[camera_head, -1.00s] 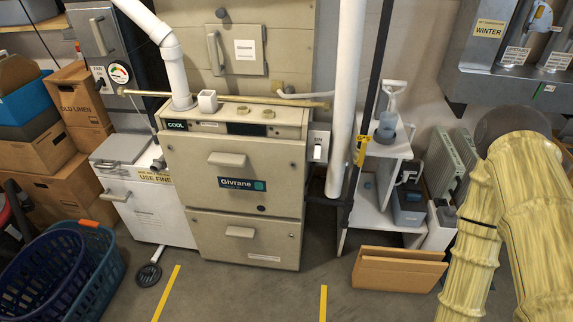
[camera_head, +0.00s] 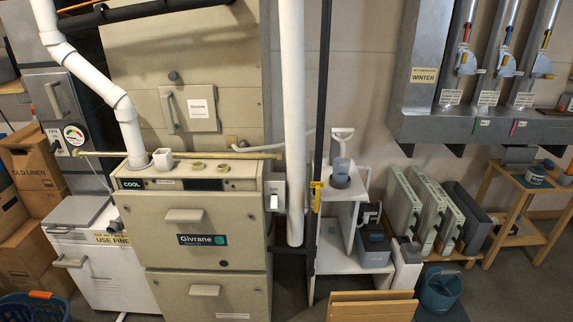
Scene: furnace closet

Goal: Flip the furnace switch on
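The furnace is a beige cabinet (camera_head: 205,228) marked Givrane, left of the middle in the head view. A light switch box with a white lever (camera_head: 273,201) is on its right side, next to the white vertical pipe. The lever appears to point down, but it is too small to be sure. My gripper is not in view.
A white pipe (camera_head: 291,120) and a thin black pipe (camera_head: 321,100) stand just right of the switch. A white shelf unit (camera_head: 347,250) is beyond them.

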